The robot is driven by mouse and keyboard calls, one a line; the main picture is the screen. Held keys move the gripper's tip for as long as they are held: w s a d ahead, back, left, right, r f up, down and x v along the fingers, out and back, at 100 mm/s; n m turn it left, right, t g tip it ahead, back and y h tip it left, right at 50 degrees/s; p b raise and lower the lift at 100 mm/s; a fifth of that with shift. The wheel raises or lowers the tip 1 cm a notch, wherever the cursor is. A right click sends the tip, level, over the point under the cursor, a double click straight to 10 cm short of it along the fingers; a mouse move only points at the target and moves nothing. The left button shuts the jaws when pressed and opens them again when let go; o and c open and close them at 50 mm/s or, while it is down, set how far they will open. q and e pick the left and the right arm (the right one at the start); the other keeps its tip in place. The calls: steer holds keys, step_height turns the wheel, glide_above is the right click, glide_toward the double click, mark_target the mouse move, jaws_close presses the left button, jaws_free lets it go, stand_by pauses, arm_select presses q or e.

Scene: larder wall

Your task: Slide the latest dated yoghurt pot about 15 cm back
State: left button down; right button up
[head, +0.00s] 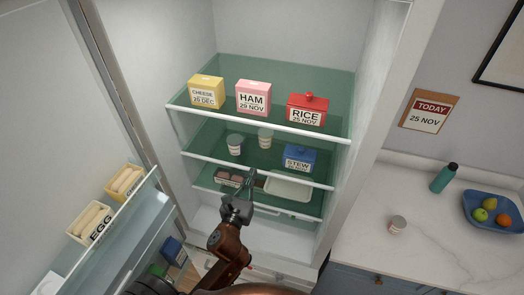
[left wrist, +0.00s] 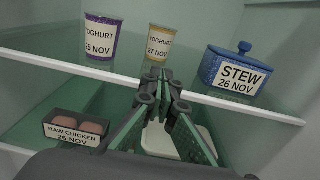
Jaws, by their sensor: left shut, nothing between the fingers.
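Two yoghurt pots stand upright on the fridge's middle shelf. The pot dated 27 NOV has a yellow band and is the right one, set further back, in the left wrist view (left wrist: 159,43) and the head view (head: 265,138). The other pot (left wrist: 101,37), purple-banded, appears to read 25 NOV; it stands left and nearer the front (head: 235,145). My left gripper (head: 249,176) is shut and empty, in front of the shelf. Its fingertips (left wrist: 161,74) appear just below the yellow-banded pot, apart from it. My right gripper is out of view.
A blue STEW pot (left wrist: 236,70) stands right of the yoghurts. The shelf's white front edge (left wrist: 125,80) crosses before my gripper. Raw chicken (left wrist: 75,129) sits on the shelf below.

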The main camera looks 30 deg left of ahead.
mark_target(265, 145)
arm_select(q)
steer(key=p+x, duration=0.2)
steer(key=x, duration=1)
steer(key=shift+w+a, duration=0.1)
steer(key=shift+w, duration=0.3)
steer(key=shift+x, duration=0.95)
steer(key=shift+w+a+p, duration=0.1)
steer(key=shift+w+p, duration=0.2)
steer(key=shift+w, duration=0.15)
steer(key=shift+s, duration=0.1)
steer(key=shift+s, duration=0.1)
